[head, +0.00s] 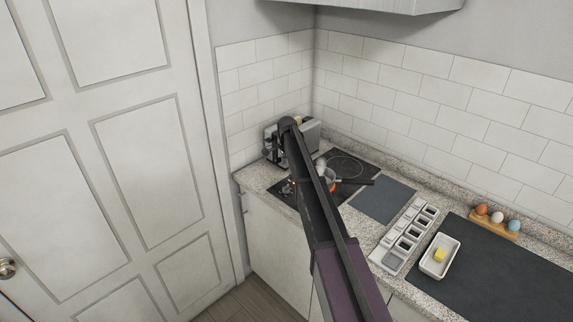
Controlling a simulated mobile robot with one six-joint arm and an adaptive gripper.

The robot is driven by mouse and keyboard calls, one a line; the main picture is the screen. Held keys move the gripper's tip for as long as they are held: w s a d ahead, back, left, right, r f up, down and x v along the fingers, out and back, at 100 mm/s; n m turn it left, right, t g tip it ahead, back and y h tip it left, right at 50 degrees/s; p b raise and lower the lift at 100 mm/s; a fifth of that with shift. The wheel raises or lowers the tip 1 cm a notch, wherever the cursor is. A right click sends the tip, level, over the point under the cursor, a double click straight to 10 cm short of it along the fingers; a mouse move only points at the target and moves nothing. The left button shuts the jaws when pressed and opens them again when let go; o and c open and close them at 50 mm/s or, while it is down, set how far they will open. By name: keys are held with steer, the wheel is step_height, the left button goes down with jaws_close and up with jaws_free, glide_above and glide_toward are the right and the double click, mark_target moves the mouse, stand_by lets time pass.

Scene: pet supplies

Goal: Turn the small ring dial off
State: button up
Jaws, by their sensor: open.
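A black cooktop (352,162) is set in the granite counter near the corner. An orange-red glow (332,186) shows on it beside my arm, around a small pan whose dark handle (357,181) points right. A larger ring outline (345,167) behind it is not glowing. I cannot make out the small ring dial; the front of the cooktop is partly covered by my arm. My dark arm crosses the view from the bottom to above the cooktop. My gripper cannot be made out.
A metallic appliance (308,132) stands in the corner. A grey mat (382,199), a divided tray (405,237), a white dish with butter (440,257) and an egg holder (496,224) lie to the right. A white door (120,120) is at left.

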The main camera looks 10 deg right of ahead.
steer(key=s+f+n+b, duration=0.2)
steer(key=s+f+n, duration=0.1)
steer(key=s, duration=0.7)
steer(key=s+f+n+b, duration=0.3)
steer(key=s, duration=0.6)
steer(key=s+f+n+b, duration=0.2)
steer(key=s+n+b, duration=0.1)
steer(key=s, duration=0.7)
steer(key=shift+s+f+n, duration=0.35)
steer(key=shift+f+n, duration=0.05)
steer(key=shift+n, duration=0.2)
steer(key=shift+s, duration=0.1)
steer(key=s+n, duration=0.4)
steer(key=s, duration=0.9)
steer(key=shift+s+n, duration=0.25)
steer(key=shift+n, duration=0.15)
